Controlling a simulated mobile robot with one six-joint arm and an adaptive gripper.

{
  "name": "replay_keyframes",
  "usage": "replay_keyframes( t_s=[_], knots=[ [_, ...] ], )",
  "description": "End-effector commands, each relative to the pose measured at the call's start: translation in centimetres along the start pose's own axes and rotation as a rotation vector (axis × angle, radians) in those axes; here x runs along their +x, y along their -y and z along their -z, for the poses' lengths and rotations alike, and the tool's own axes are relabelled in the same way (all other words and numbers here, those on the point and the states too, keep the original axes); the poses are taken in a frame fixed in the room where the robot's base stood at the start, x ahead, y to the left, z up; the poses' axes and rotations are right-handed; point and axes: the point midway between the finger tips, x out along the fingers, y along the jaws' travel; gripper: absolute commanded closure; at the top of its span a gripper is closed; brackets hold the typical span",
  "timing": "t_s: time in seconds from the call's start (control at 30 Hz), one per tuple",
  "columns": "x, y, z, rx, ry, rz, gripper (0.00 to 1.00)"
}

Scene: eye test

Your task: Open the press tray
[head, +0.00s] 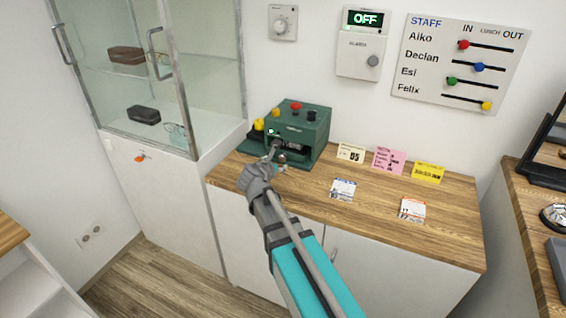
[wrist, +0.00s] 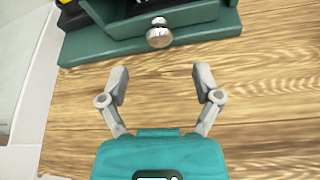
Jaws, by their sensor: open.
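The green press (head: 306,128) stands at the back left of the wooden counter, with red, yellow and black knobs on it. In the wrist view its green base (wrist: 90,45) and the press tray's front (wrist: 195,16) lie at the top. A round silver knob (wrist: 159,34) sits at the middle of that front. My gripper (wrist: 160,80) is open and empty, its fingers apart over the wood, short of the knob and roughly in line with it. In the head view my gripper (head: 277,160) is in front of the press and partly hides its front. How far the tray is out I cannot tell.
Cards stand and lie on the counter (head: 300,195) right of the press. A glass cabinet (head: 205,75) stands at the left. An alarm box (head: 362,55) reading OFF, a dial (head: 283,22) and a staff board (head: 462,62) are on the wall.

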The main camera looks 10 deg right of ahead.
Motion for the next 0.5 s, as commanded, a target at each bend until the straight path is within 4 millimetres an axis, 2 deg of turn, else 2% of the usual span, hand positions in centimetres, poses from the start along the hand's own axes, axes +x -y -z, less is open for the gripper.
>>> replay_keyframes(
  t_s=[0.03, 0.2, 0.5],
  knots=[
    [1.2, -0.1, 0.2, 0.001, 0.0, 0.002, 0.18],
    [3.8, -0.1, 0.2, 0.002, 0.0, 0.001, 0.18],
    [6.7, 0.0, 0.1, 0.001, 0.0, 0.0, 0.18]
  ],
)
